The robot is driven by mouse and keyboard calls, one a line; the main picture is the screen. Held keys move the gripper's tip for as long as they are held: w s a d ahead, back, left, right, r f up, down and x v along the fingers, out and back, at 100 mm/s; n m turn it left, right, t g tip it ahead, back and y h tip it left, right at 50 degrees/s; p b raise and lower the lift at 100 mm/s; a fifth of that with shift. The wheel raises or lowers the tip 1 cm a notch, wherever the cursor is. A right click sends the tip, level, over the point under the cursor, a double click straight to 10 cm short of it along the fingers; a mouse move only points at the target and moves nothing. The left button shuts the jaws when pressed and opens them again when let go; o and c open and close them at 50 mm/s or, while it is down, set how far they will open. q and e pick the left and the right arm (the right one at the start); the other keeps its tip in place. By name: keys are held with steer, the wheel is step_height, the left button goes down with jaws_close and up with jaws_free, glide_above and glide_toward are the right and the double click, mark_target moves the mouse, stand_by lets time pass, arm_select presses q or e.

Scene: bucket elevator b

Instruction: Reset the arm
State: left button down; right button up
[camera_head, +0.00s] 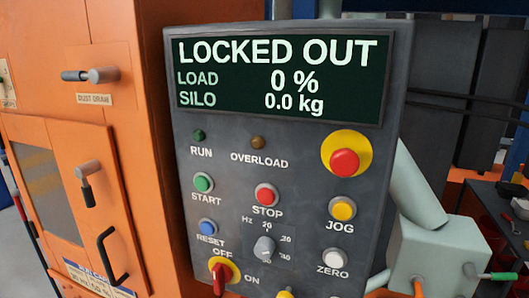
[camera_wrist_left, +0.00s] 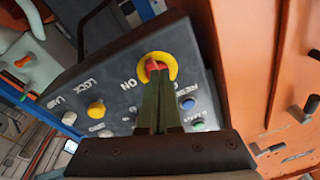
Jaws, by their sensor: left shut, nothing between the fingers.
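My left gripper (camera_wrist_left: 158,85) shows in the left wrist view, its two fingers together with nothing between them. Its tips point at the red rotary switch (camera_wrist_left: 153,65) on its yellow ring and partly cover it; I cannot tell if they touch. In the head view this red switch (camera_head: 219,278) sits at the panel's lower left, between OFF and ON. The control panel (camera_head: 190,155) has a screen (camera_head: 280,78) reading LOCKED OUT, LOAD 0 % and SILO 0.0 kg. Neither gripper shows in the head view.
The panel carries a blue reset button (camera_head: 208,227), green start (camera_head: 203,182), red stop (camera_head: 266,194) and a red emergency button (camera_head: 345,161). The orange machine housing (camera_head: 150,30) stands left, with protruding handles (camera_head: 105,255). A pale box (camera_head: 435,255) and pipe stand right.

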arm_select(q)
steer(key=s+a+f+n+g+y, duration=0.1)
steer(key=s+f+n+g, duration=0.1)
steer(key=s+f, duration=0.3)
steer(key=s+a+f+n+g+y, duration=0.1)
steer(key=s+f+g, duration=0.3)
steer(key=f, duration=0.9)
steer(key=s+a+f+n+g+y, duration=0.1)
steer(key=s+a+f+n+g, duration=0.1)
steer(key=s+f, duration=0.6)
steer(key=shift+f+n+g+y, duration=0.4)
steer(key=shift+f+g, duration=0.1)
steer(key=shift+g, duration=0.2)
steer(key=shift+w+d, duration=0.1)
